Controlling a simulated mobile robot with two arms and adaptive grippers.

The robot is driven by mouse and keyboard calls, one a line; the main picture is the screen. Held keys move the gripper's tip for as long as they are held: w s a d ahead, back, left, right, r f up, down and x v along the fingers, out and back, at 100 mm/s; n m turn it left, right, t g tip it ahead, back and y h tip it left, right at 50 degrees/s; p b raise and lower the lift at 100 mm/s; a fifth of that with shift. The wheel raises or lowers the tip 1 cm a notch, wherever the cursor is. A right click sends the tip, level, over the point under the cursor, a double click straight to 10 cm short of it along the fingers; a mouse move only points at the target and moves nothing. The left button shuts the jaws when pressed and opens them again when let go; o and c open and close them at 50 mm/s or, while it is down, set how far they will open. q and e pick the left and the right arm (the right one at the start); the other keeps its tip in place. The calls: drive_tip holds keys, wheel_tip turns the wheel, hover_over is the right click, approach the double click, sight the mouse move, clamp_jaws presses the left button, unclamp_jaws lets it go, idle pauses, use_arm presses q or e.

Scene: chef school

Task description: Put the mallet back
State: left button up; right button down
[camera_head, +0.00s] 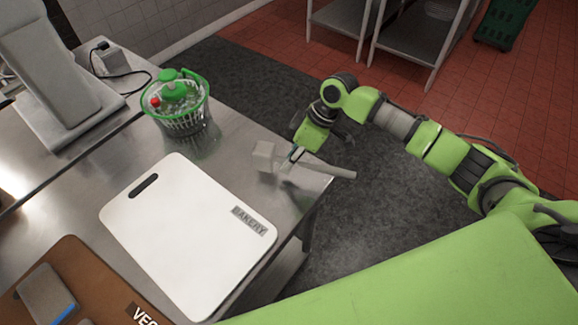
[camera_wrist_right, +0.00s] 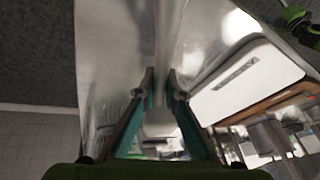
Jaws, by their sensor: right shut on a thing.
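The mallet (camera_head: 264,154) is pale grey, with a blocky head and a long straight handle. It is at the far right corner of the steel table, and its handle sticks out past the table edge. My right gripper (camera_head: 294,155) is shut on the handle near the head. In the right wrist view the fingertips (camera_wrist_right: 161,78) close around the handle (camera_wrist_right: 169,35), and a pale block that looks like the mallet head (camera_wrist_right: 160,122) shows between the fingers. I cannot tell whether the mallet touches the table. My left gripper is not in view.
A white cutting board (camera_head: 185,235) lies left of the mallet on the steel table (camera_head: 235,140). A green salad spinner (camera_head: 185,122) stands behind it. A brown board (camera_head: 85,275) is at the front left. A grey appliance (camera_head: 50,75) stands far left. Bare steel surrounds the mallet head.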

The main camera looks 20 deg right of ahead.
sight(289, 177)
wheel_tip(289, 177, down, 2)
drive_tip(key=shift+f+p, duration=0.1)
drive_tip(key=shift+p, duration=0.55)
drive_tip(key=shift+f, duration=0.3)
drive_tip(key=shift+f, duration=0.2)
drive_tip(key=c, duration=2.1)
unclamp_jaws()
drive_tip(key=shift+s, duration=0.1)
drive_tip(key=shift+c, duration=0.2)
drive_tip(key=shift+r, duration=0.1)
